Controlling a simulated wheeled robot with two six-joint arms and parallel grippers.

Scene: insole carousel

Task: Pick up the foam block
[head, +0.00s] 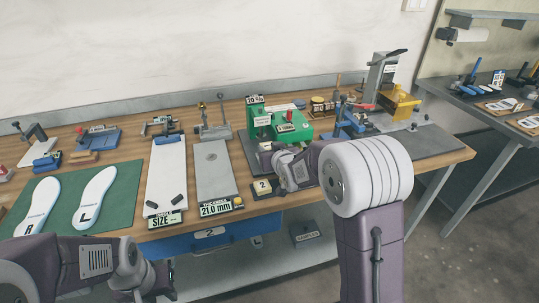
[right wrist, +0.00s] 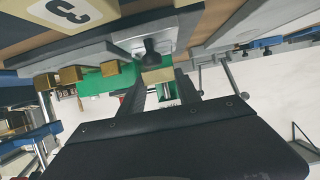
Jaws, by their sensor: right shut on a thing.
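My right gripper (head: 266,157) reaches in from the right, low in front of the green machine (head: 293,127) on the bench. In the right wrist view, my right gripper's dark fingers (right wrist: 160,91) are shut on a small tan block, the foam block (right wrist: 158,75). The block sits between the fingertips, close to a grey plate with a black knob (right wrist: 152,47). I cannot tell whether it touches the plate.
A white SIZE board (head: 167,170) and a grey 21.0 mm board (head: 212,168) lie left of the green machine. Two insoles (head: 94,197) lie on a green mat. A blue drawer (head: 205,237) is under the bench edge. A grey lever press (head: 381,75) stands behind right.

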